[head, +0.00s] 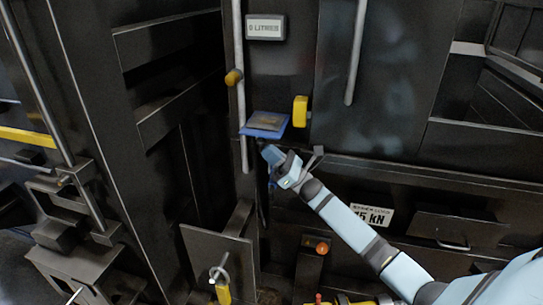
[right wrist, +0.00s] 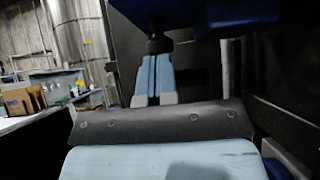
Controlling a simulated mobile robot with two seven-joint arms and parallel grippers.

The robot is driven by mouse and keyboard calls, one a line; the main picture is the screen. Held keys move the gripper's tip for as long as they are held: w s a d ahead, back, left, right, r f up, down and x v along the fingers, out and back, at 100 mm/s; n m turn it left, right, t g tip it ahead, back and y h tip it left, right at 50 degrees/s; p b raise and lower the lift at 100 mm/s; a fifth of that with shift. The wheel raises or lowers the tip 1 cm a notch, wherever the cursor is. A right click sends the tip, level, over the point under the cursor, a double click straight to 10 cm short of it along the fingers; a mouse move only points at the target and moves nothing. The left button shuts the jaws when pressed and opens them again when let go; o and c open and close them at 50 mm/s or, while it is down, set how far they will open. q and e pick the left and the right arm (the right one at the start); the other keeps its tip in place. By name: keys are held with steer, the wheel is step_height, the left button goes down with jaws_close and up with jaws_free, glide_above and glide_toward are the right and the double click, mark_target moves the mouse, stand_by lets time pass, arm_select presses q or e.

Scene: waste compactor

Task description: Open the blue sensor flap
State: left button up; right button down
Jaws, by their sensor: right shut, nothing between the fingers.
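The blue sensor flap (head: 265,124) is on the dark machine front, left of a yellow block. It juts out from the panel, with a greyish upper face and a blue front edge. My right gripper (head: 270,155) is just below the flap, fingers pointing up toward it. In the right wrist view its light blue fingers (right wrist: 155,60) are together and empty. A dark blue surface (right wrist: 210,14), likely the flap's underside, is above the fingertips. I cannot tell whether they touch. My left gripper is not in view.
A yellow block (head: 300,111) sits right of the flap, and a vertical rod with a yellow knob (head: 233,77) stands left. A display (head: 265,28) is above. Below are an orange knob (head: 322,248) and a padlock (head: 222,289). A cluttered workbench (right wrist: 30,120) shows behind my wrist.

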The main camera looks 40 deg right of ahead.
mark_target(266, 129)
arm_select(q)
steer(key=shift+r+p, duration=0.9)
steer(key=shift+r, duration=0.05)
arm_select(e)
steer(key=r+m+t+h, duration=0.1)
steer(key=m+h, duration=0.1)
steer(key=r+m+t+h, duration=0.1)
steer(key=m, duration=0.1)
steer(key=s+a+r+m+t+h, duration=0.1)
steer(key=m+h, duration=0.1)
steer(key=m, duration=0.1)
steer(key=shift+r+h, duration=0.3)
steer(key=shift+r, duration=0.05)
steer(key=shift+w+d, duration=0.1)
